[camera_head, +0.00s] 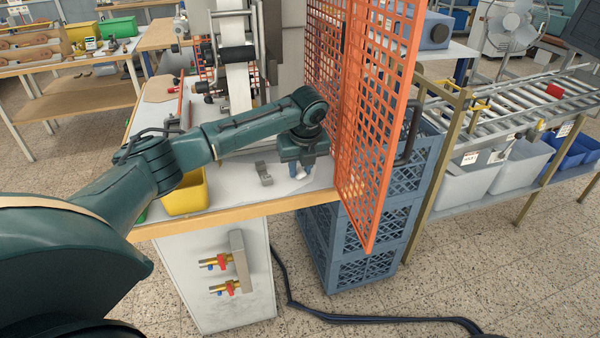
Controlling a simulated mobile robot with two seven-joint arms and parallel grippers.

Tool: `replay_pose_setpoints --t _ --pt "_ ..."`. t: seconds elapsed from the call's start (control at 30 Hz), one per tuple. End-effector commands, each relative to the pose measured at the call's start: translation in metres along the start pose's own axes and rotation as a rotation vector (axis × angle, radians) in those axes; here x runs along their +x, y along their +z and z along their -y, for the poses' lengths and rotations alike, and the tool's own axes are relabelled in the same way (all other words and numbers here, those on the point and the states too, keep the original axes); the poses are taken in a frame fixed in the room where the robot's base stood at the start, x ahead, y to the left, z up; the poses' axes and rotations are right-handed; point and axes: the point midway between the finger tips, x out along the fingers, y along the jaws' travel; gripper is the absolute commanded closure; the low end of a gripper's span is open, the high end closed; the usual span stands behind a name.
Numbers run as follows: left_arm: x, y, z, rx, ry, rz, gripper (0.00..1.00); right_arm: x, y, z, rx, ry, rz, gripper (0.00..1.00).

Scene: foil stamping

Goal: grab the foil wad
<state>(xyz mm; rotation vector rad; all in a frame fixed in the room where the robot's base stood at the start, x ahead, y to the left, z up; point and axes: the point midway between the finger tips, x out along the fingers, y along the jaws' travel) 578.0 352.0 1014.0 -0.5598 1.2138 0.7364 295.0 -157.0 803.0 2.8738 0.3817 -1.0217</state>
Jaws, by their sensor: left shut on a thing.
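My left arm reaches in from the left over the machine's table. My left gripper (298,168) points down above the tabletop, close to the orange mesh guard. It is shut on a small pale thing, which looks like the foil wad (300,175). The gripper hides most of it, and its shape is too small to tell. My right gripper does not show.
A grey metal piece (263,173) lies on the table left of my gripper. A yellow bin (187,193) stands at the table's front left, partly behind my arm. The orange mesh guard (378,110) stands close on the right, with blue crates (365,270) below.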

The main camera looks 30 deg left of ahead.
Motion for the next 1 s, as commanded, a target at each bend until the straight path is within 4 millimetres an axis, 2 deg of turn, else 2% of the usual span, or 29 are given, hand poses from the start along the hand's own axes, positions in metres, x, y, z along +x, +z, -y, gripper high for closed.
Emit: replay_pose_setpoints --t 0.03,0.2,0.63,0.77,0.9,1.0 --pt "0.0 0.0 0.0 0.0 0.0 0.0 0.87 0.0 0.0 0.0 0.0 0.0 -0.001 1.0" --pt "0.0 0.0 0.0 0.0 0.0 0.0 1.0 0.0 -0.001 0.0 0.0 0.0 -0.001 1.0" --pt "-0.004 0.002 0.0 -0.001 -0.002 0.001 1.0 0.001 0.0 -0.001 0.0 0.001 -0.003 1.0" --pt "-0.015 0.005 0.001 -0.001 -0.004 0.002 1.0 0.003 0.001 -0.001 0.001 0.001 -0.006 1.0" --pt "-0.036 0.01 0.0 0.0 -0.004 0.003 1.0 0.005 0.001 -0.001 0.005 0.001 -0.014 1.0" --pt "-0.036 -0.006 -0.012 0.004 0.001 0.0 1.0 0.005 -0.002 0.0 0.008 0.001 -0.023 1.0"
